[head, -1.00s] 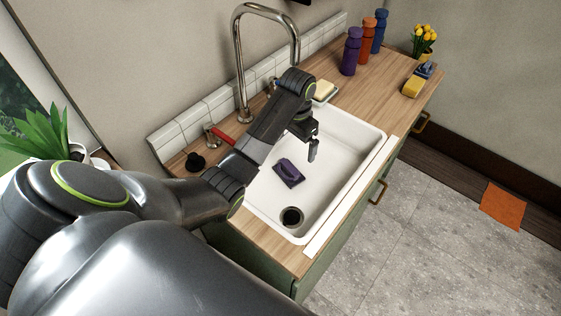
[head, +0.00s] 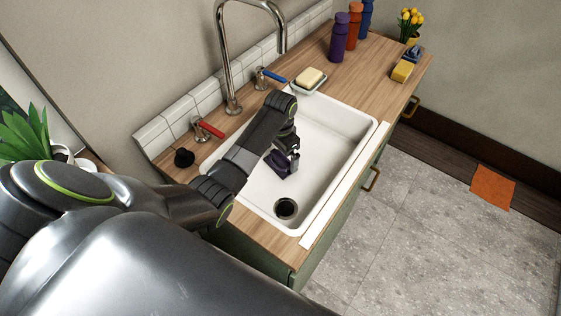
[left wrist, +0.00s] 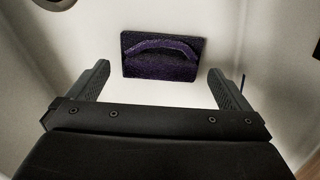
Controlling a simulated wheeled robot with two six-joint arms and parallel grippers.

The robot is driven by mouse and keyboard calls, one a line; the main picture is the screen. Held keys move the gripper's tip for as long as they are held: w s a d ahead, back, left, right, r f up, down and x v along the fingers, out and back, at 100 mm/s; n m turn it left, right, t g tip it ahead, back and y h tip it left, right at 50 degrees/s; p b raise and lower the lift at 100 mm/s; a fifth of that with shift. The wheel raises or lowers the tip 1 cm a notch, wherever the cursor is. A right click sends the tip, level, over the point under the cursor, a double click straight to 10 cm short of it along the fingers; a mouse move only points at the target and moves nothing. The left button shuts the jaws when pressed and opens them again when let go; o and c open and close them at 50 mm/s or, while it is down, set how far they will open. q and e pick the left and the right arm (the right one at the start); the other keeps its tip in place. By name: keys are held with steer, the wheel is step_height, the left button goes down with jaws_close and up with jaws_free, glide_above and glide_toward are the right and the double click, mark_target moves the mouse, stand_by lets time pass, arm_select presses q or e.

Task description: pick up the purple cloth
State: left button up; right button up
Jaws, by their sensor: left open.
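The purple cloth (head: 279,163) lies on the floor of the white sink (head: 317,167). In the head view my left gripper partly covers it. In the left wrist view the cloth (left wrist: 160,56) is a dark purple rectangle with a raised fold along its top side. My left gripper (head: 294,160) is inside the sink, over the cloth. In the left wrist view my left gripper (left wrist: 158,82) is open, with one finger on each side of the cloth's near edge and nothing between them. I cannot tell its exact height above the cloth. My right gripper is not in view.
A drain (head: 286,208) is at the sink's near end. The tall faucet (head: 231,70) and its red handle (head: 208,128) and blue handle (head: 271,76) stand behind. A soap dish (head: 310,79), sponge (head: 402,71) and bottles (head: 339,38) are on the counter (head: 372,62).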

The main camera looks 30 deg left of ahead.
arm_select(q)
steer(key=shift+f, duration=1.3)
steer(key=c, duration=0.7)
